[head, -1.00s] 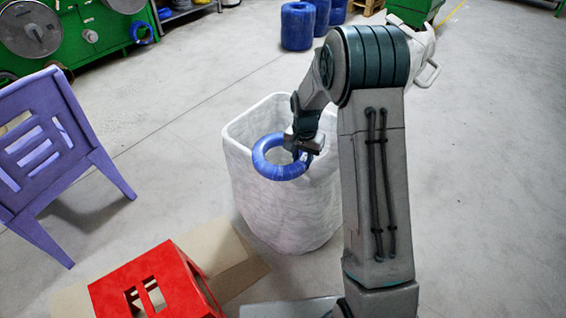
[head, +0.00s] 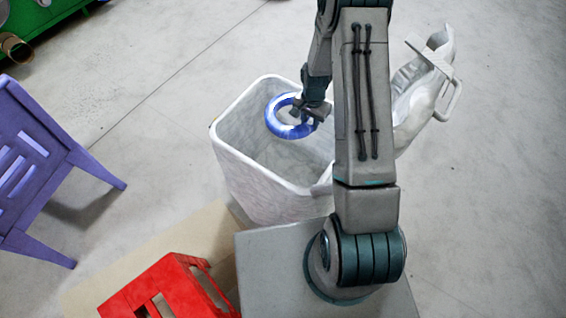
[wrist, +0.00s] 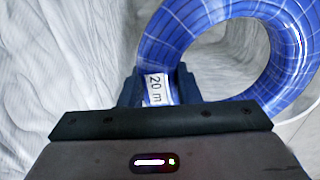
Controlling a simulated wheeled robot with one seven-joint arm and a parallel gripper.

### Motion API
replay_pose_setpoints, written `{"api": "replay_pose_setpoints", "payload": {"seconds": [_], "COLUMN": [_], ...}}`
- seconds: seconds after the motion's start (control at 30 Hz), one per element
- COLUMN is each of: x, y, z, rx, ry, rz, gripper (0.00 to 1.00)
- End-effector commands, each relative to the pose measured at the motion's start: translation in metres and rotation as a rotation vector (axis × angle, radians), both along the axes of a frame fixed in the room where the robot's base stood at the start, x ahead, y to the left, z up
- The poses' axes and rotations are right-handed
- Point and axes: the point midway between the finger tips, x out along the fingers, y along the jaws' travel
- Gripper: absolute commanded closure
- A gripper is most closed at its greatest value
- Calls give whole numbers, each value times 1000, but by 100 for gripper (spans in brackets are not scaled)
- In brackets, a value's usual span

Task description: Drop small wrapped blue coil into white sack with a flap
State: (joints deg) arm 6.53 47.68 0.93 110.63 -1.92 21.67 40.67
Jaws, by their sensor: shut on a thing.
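The small wrapped blue coil (head: 275,117) is a ring with a white label reading "20 m", seen close in the wrist view (wrist: 175,45). My gripper (head: 308,112) is shut on the near side of the coil, with the label between the fingers (wrist: 158,88). The white sack (head: 240,165) stands upright with a wide open mouth, and in the head view the coil shows within the outline of that mouth. Pale wrinkled sack wall fills much of the wrist view (wrist: 60,70). The white flap with a handle (head: 425,85) shows right of my arm. My arm hides part of the sack's right side.
A purple chair (head: 40,150) stands at the left. A red stool (head: 165,285) sits on flat cardboard (head: 135,255) in front of the sack. Green machinery (head: 45,15) is at the top left. Grey floor behind the sack is clear.

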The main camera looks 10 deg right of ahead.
Motion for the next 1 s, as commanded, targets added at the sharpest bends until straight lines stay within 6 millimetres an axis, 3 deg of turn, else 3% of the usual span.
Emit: {"api": "replay_pose_setpoints", "payload": {"seconds": [0.33, 0.7, 0.73, 0.8, 1.0], "x": [1, 1, 1, 1, 0], "y": [-1, -2, -2, -2, -2], "z": [-40, -44, -44, -44, -44], "rx": [0, 0, 0, 0, 1], "ry": [-1, -3, -3, -1, -1], "rz": [-2, -4, -4, -4, -4], "gripper": [100, 100, 62, 45, 45]}}
